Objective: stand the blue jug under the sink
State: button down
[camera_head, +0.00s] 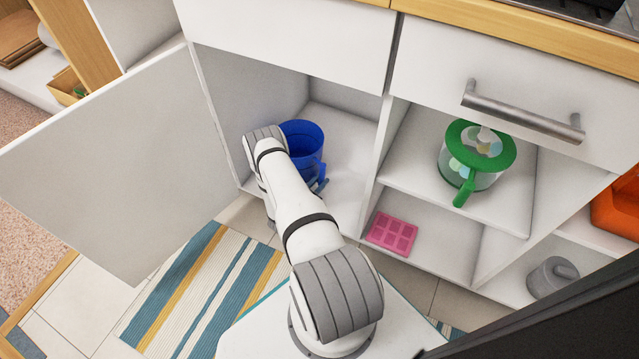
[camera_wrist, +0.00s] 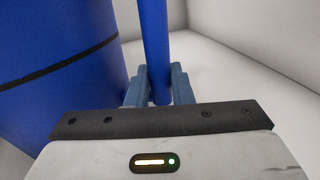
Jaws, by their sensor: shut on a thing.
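The blue jug (camera_head: 303,140) is inside the open white cupboard at the left, upright as far as I can see. My arm hides part of its lower left side. In the wrist view the jug's blue body (camera_wrist: 60,70) with a dark band fills the left, and its upright handle (camera_wrist: 157,50) is between my fingers. My gripper (camera_wrist: 160,88) is shut on the handle. In the head view my gripper is mostly hidden by my arm, with a little showing beside the jug. I cannot tell whether the jug's base touches the cupboard floor (camera_head: 345,195).
The cupboard door (camera_head: 100,150) stands wide open at the left. To the right, shelves hold a green-lidded clear jug (camera_head: 475,160), a pink tray (camera_head: 392,234) and a grey pot (camera_head: 550,278). An orange container (camera_head: 618,208) is at the far right. A striped mat (camera_head: 200,290) lies in front.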

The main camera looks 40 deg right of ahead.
jog(key=shift+r, duration=0.1)
jog(key=shift+f, duration=0.2)
jog(key=c, duration=1.3)
grip_release()
jog(key=shift+r, duration=0.1)
